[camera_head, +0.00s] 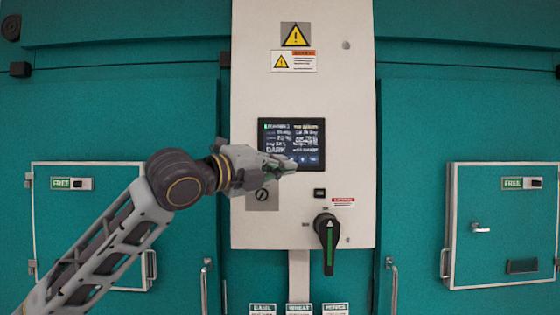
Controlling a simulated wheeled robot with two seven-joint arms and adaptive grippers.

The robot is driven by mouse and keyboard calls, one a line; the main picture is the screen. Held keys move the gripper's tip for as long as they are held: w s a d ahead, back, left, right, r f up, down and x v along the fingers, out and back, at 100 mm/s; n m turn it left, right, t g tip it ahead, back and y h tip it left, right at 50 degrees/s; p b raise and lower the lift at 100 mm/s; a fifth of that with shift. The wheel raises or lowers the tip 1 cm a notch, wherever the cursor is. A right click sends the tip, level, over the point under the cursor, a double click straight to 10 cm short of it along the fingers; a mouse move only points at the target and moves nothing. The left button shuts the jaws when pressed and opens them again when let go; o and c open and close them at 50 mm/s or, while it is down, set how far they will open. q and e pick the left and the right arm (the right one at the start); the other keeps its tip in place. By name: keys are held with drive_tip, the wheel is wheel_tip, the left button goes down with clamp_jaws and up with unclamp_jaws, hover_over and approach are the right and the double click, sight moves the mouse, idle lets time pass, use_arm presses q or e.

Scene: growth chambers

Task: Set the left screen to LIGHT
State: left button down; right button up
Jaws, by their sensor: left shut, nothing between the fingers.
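A white control cabinet (345,80) stands in the middle of the head view. It carries one dark screen (311,131) with small text, where the word DARK reads at the lower left. My left arm comes in from the lower left. My left gripper (288,165) is shut and empty, with its fingertips in front of the screen's lower left edge. The gripper covers part of that lower edge. Whether the fingertips touch the screen I cannot tell. My right gripper is not in view.
Below the screen are a key switch (262,195), a small black button (319,193) and a black rotary handle (328,240) with a green stripe. Warning labels (295,36) sit above. Teal doors with white-framed hatches (505,168) flank the cabinet.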

use_arm(q)
drive_tip(key=shift+m, duration=1.4)
drive_tip(key=shift+w, duration=0.25)
drive_tip(key=w+p, duration=0.3)
drive_tip(key=w, duration=0.5)
drive_tip(key=shift+w, duration=0.15)
idle(0.6)
drive_tip(key=shift+w, duration=0.1)
idle(0.7)
